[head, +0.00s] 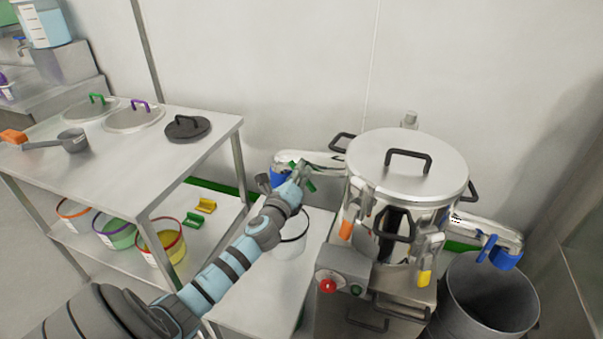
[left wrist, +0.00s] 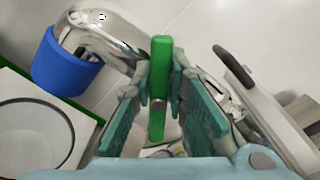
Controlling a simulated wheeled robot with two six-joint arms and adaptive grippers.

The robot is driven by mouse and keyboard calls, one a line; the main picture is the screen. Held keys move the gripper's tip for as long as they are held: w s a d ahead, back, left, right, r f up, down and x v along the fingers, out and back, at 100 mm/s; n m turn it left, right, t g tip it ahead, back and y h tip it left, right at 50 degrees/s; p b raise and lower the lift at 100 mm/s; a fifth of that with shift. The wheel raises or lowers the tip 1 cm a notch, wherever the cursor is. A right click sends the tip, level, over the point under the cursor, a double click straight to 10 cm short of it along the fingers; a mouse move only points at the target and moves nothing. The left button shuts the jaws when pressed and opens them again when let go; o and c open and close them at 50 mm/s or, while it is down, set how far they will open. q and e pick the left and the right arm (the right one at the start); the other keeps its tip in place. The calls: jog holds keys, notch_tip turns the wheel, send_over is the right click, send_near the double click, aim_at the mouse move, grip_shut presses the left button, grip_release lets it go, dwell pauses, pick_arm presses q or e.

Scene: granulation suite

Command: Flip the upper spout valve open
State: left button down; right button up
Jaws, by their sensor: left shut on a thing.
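The upper spout (left wrist: 105,28) is a polished steel pipe with a blue collar (left wrist: 65,65) at its end, at upper left in the left wrist view. In the head view this spout (head: 318,157) juts left from the lidded steel vessel (head: 408,165). Its valve lever is a green bar (left wrist: 160,60), standing lengthwise in the wrist view. My left gripper (head: 297,181) is at the spout, with its teal finger pads on both sides of the green lever, shut on it. The fingers partly cover the lever in the head view. My right gripper is not in view.
A second spout with a blue end (head: 506,258) juts right above a grey bin (head: 485,300). A white-rimmed container (head: 291,243) stands on the low table below the upper spout. A red button (head: 328,286) is on the vessel's front. A steel table (head: 110,185) holds lids and a scoop.

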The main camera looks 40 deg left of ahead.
pick_arm(q)
jog(key=n, duration=0.2)
jog(key=f+n+b, duration=0.1)
jog(key=n, duration=0.1)
jog(key=shift+s+a+n, duration=0.1)
jog(key=shift+a+n, duration=0.1)
jog(key=shift+n, duration=0.1)
jog(key=n, duration=0.1)
jog(key=n+b, duration=0.1)
jog(key=n, duration=0.2)
jog(key=shift+s+f+n+b, duration=0.1)
jog(key=shift+f+n+b, duration=0.15)
jog(key=shift+n+b, duration=0.1)
jog(key=c, duration=1.5)
grip_release()
jog(key=shift+a, duration=0.1)
jog(key=shift+c, duration=0.2)
jog(key=v, duration=1.2)
